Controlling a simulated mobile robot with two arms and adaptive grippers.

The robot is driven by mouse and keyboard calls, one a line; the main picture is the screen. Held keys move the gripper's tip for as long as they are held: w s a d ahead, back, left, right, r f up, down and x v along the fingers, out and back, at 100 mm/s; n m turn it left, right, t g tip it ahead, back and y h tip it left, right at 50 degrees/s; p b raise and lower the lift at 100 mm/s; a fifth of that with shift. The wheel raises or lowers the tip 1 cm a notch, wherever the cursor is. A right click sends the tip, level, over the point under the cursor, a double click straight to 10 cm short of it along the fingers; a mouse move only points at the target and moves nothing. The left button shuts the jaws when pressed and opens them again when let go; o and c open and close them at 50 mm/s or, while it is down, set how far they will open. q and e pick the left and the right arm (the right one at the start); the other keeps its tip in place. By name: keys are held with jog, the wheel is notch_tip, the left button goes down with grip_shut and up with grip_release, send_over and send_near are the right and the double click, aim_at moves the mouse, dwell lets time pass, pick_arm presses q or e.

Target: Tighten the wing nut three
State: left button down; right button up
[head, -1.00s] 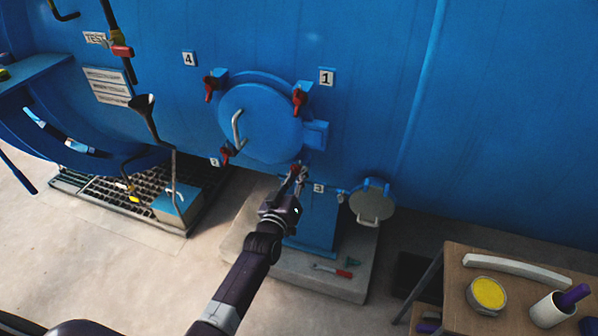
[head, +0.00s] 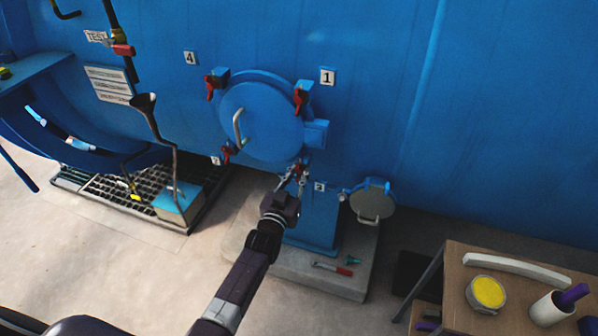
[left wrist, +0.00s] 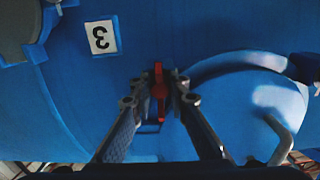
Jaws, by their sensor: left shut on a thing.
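Wing nut three is red and sits at the lower right rim of the round blue hatch (head: 262,122), beside the label "3" (head: 319,186). In the left wrist view the red wing nut (left wrist: 159,88) stands upright between the fingertips. My left gripper (head: 298,176) reaches it from below and is shut on it; the fingers (left wrist: 161,92) flank it on both sides. In the head view the fingers partly hide this nut. The label "3" (left wrist: 101,37) appears upside down in the left wrist view. My right gripper is not in view.
Other red wing nuts sit around the hatch at the upper left (head: 210,87), upper right (head: 300,99) and lower left (head: 227,152). A small round cover (head: 372,203) stands out to the right. A wooden table (head: 455,270) is at the lower right.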

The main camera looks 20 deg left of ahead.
pick_arm(q)
jog(key=shift+f, duration=0.2)
jog(key=c, duration=2.1)
grip_release()
jog(key=shift+r, duration=0.1)
jog(key=shift+s, duration=0.1)
jog(key=s, duration=1.2)
jog(key=shift+a, duration=0.2)
